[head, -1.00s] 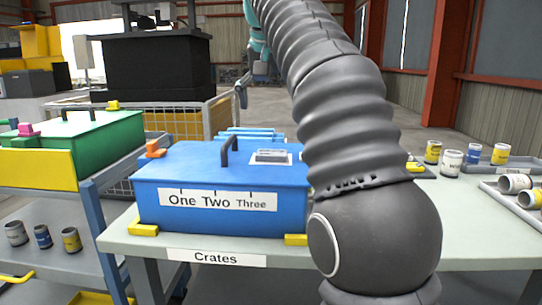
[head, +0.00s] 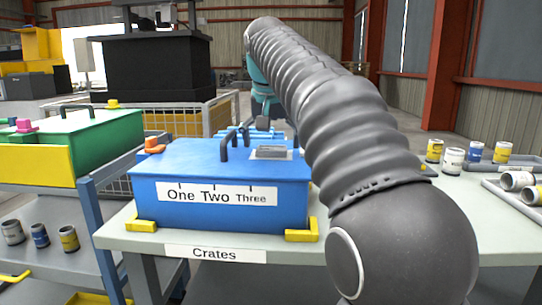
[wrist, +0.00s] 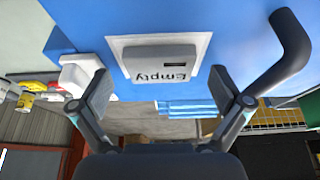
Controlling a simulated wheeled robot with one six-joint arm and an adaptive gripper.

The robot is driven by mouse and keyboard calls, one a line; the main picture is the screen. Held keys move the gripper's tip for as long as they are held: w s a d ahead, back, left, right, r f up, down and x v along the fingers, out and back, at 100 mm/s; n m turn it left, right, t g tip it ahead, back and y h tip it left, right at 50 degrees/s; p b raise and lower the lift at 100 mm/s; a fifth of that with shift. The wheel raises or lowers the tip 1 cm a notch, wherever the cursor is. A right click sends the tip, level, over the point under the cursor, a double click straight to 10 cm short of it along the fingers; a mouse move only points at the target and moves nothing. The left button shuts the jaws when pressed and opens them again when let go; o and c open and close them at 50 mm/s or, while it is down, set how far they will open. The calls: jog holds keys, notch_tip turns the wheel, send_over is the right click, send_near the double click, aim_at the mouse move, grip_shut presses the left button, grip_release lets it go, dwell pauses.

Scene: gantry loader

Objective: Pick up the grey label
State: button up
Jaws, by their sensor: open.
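The grey label (wrist: 160,63), marked "Empty", sits in a white frame on the lid of the blue crate (wrist: 240,25). It reads upside down in the wrist view. In the head view the label (head: 271,152) lies near the lid's right side. My gripper (wrist: 160,92) is open and empty, with one finger on either side of the label in the picture and apart from it. In the head view my gripper is near the crate's far side, partly hidden behind the arm and hard to make out.
A dark handle (wrist: 290,45) rises from the lid close to my right-hand finger in the wrist view. An orange clip (head: 153,145) is on the crate's left edge. Several cans (head: 453,158) stand on the table at right. A green crate (head: 90,140) is at left.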

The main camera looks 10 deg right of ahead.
aim_at(271, 148)
jog(key=shift+f, duration=0.2)
jog(key=c, duration=1.1)
jog(key=shift+w+r, duration=0.1)
jog(key=shift+r, duration=0.05)
notch_tip(271, 148, up, 5)
jog(key=shift+f+p, duration=0.2)
jog(key=shift+p, duration=0.9)
jog(key=d+r, duration=0.1)
jog(key=d, duration=0.2)
jog(key=d+r, duration=0.2)
jog(key=d, duration=0.1)
jog(key=s+d+r, duration=0.1)
jog(key=d+r, duration=0.1)
jog(key=d, duration=0.2)
jog(key=shift+s+d+r, duration=0.25)
jog(key=shift+d+r, duration=0.35)
jog(key=shift+d, duration=0.2)
